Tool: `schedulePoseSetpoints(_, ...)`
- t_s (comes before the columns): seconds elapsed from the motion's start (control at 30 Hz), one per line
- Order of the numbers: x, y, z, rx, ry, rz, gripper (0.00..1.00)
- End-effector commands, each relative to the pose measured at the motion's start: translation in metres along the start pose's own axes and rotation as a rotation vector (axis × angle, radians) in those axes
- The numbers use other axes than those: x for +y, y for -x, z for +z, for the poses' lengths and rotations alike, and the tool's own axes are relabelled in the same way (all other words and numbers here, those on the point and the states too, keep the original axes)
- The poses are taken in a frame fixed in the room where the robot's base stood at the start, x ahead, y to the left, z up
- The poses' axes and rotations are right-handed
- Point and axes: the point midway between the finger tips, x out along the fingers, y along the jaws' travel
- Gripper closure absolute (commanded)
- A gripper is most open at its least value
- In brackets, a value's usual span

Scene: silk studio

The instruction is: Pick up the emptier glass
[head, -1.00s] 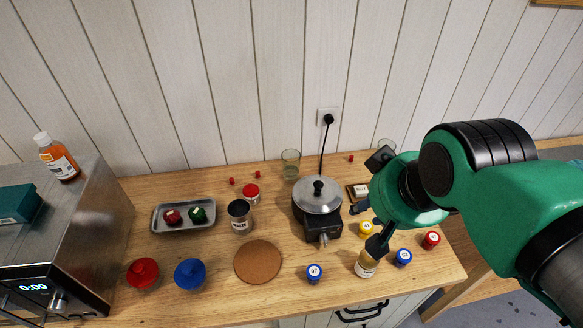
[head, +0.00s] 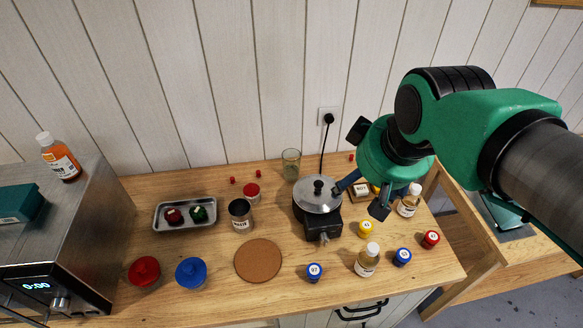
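A clear, greenish drinking glass (head: 291,165) stands upright at the back of the wooden counter, close to the wall. It is too small to tell how full it is. A second glass, seen earlier farther right along the wall, is now hidden behind my arm. My gripper (head: 359,199) points down over the counter, just right of the lidded pot. Its fingers are spread, with nothing seen between them. It is to the right of the visible glass and nearer the front, apart from it.
Bottles (head: 367,260) and several small jars (head: 403,257) stand at the right. A cork mat (head: 258,260) lies bare in front.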

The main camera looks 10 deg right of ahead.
Motion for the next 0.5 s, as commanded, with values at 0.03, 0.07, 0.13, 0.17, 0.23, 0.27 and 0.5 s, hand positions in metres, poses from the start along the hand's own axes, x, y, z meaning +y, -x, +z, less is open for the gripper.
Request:
schedulePoseSetpoints(0.03, 0.002, -0.003, -0.013, -0.014, 0.053, -0.006, 0.26)
schedulePoseSetpoints(0.07, 0.004, -0.005, -0.019, -0.022, 0.089, -0.009, 0.26)
schedulePoseSetpoints(0.13, 0.007, -0.010, -0.036, -0.037, 0.176, -0.017, 0.26)
schedulePoseSetpoints(0.17, 0.008, -0.012, -0.044, -0.043, 0.214, -0.021, 0.26)
schedulePoseSetpoints(0.23, 0.011, -0.019, -0.060, -0.058, 0.300, -0.031, 0.26)
schedulePoseSetpoints(0.27, 0.012, -0.023, -0.067, -0.064, 0.337, -0.036, 0.26)
schedulePoseSetpoints(0.5, 0.019, -0.055, -0.121, -0.107, 0.635, -0.081, 0.26)
